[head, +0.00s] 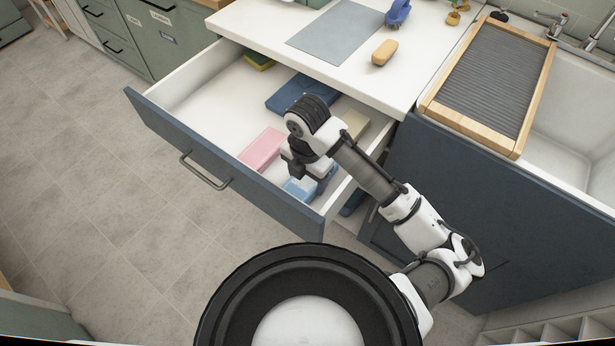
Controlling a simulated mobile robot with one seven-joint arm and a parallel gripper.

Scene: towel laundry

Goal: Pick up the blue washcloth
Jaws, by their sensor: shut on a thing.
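The light blue washcloth (296,190) lies in the front right corner of the open drawer (215,95). My gripper (312,184) reaches down into the drawer over this cloth and is shut on it. The jaws and wrist hide part of the cloth, and I cannot tell whether it is lifted off the drawer floor. A larger dark blue folded cloth (292,92) lies farther back, partly behind my arm.
A pink cloth (263,148) lies just left of my gripper, and a beige cloth (355,123) lies behind it. A green and yellow item (258,62) sits at the drawer's back. The drawer front (235,185) and right wall are close to my gripper. The counter (270,22) overhangs behind.

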